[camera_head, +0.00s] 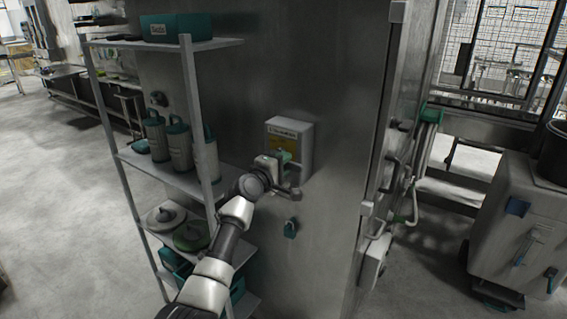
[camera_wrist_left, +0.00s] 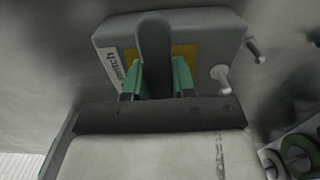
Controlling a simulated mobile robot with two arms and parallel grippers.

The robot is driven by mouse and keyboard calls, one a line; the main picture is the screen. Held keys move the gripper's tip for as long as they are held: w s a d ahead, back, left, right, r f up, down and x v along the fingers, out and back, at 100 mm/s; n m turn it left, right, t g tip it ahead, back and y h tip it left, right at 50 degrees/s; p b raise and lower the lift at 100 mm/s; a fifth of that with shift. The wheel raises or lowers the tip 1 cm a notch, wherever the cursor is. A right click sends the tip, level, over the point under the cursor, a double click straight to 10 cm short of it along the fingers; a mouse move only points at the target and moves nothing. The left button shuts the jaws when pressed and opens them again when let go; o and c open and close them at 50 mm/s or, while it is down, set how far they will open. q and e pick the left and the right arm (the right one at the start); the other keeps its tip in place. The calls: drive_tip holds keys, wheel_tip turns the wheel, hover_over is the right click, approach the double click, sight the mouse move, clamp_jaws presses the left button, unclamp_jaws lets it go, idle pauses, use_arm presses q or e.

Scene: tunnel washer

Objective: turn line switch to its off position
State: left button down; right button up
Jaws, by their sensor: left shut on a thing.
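The line switch is a grey box (camera_head: 301,137) with a yellow plate on its front, fixed to the steel wall panel. It also shows in the left wrist view (camera_wrist_left: 216,42) with part of a "Switch" label. Its dark lever (camera_wrist_left: 153,45) points up in the left wrist view, in front of the yellow plate. My left gripper (camera_wrist_left: 159,78) has its green fingers on both sides of the lever and is shut on it. In the head view my left gripper (camera_head: 284,164) is at the lower front of the box and hides the lever. My right gripper is not in view.
A shelf rack (camera_head: 190,110) with canisters and a teal bin (camera_head: 176,27) stands close left of my arm. A teal padlock (camera_head: 290,228) hangs on the panel below the switch. A grey cart (camera_head: 517,235) stands at the right. Floor is free at the left.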

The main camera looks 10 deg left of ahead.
use_arm(q)
drive_tip(key=shift+r, duration=0.1)
drive_tip(key=c, duration=0.9)
unclamp_jaws()
drive_tip(key=shift+a, duration=0.1)
drive_tip(key=b+v, duration=0.1)
drive_tip(key=v, duration=0.9)
drive_tip(key=shift+s+a+b, duration=0.15)
drive_tip(key=shift+s+b, duration=0.2)
